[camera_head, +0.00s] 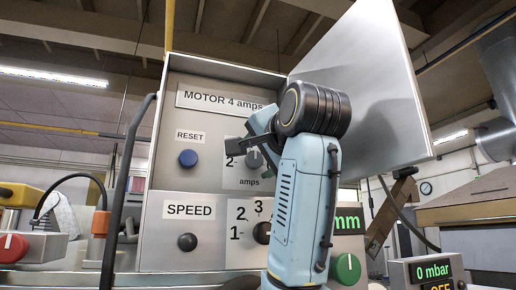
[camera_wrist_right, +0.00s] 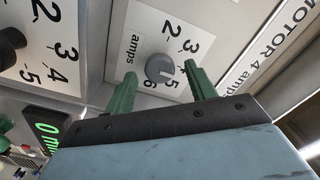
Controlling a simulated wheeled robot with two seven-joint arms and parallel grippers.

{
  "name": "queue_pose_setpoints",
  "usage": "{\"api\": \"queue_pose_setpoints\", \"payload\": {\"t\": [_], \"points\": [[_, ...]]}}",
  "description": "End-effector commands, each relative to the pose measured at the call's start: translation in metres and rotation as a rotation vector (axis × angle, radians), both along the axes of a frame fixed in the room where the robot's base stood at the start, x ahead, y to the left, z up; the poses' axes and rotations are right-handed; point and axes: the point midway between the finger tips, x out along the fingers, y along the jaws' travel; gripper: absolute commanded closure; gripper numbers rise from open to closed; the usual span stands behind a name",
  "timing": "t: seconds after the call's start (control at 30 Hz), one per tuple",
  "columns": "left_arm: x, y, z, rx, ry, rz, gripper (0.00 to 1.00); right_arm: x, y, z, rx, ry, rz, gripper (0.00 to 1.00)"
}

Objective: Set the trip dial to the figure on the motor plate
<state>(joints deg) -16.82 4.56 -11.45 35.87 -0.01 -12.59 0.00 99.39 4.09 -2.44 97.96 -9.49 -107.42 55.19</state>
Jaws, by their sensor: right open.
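The motor plate (camera_head: 223,101) on the upper panel reads "MOTOR 4 amps". It also shows at the right of the right wrist view (camera_wrist_right: 275,50). The trip dial (camera_wrist_right: 160,68) is a round grey knob on a plate marked "amps". In the head view my right arm partly hides the dial (camera_head: 254,160). My left gripper is not in view.
A blue RESET button (camera_head: 188,158) sits left of the dial. Below are a SPEED plate with a black knob (camera_head: 187,242) and another numbered dial (camera_head: 262,232). A large open panel door (camera_head: 365,75) stands behind my right arm. A green knob (camera_head: 346,268) is at lower right.

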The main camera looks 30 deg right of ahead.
Motion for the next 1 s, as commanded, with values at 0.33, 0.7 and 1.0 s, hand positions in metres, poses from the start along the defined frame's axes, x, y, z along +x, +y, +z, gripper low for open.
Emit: {"api": "queue_pose_setpoints", "payload": {"t": [0.33,0.7,1.0], "points": [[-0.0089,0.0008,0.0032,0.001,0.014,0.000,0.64,0.0130,-0.0034,-0.0003,0.002,-0.001,-0.001,0.44],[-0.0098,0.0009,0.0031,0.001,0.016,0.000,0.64,0.0126,-0.0034,-0.0002,0.001,-0.001,-0.001,0.78],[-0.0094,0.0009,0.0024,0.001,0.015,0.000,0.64,0.0124,-0.0031,-0.0003,0.017,-0.004,0.000,0.89]]}}
